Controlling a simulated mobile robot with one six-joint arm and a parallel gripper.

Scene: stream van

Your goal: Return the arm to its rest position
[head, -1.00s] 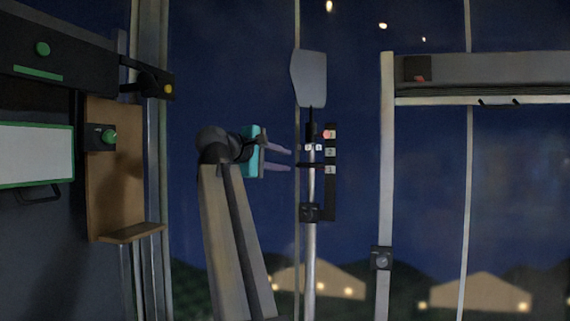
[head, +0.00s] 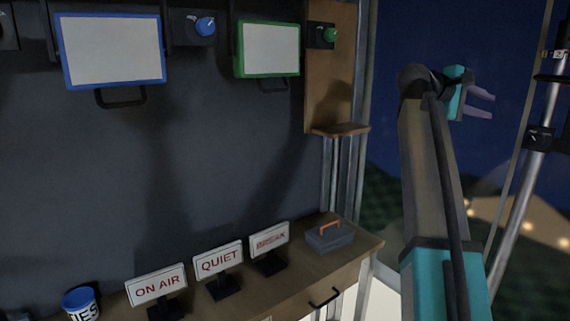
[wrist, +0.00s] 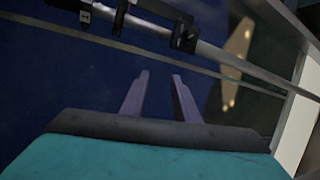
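My gripper (head: 483,104) is at the upper right of the head view, at the end of my raised arm. Its two purple fingers are apart with nothing between them. In the wrist view my gripper (wrist: 160,88) also shows open and empty. A metal pole (wrist: 215,52) with dark clamps crosses beyond the fingertips there, apart from them. In the head view the same kind of pole (head: 528,165) stands to the right of my gripper.
A wooden desk (head: 365,247) holds an ON AIR sign (head: 157,285), a QUIET sign (head: 218,261), a BREAK sign (head: 270,241), a grey toolbox (head: 330,238) and a blue-topped tin (head: 80,303). A blue-framed panel (head: 112,50) and green-framed panel (head: 268,50) hang above.

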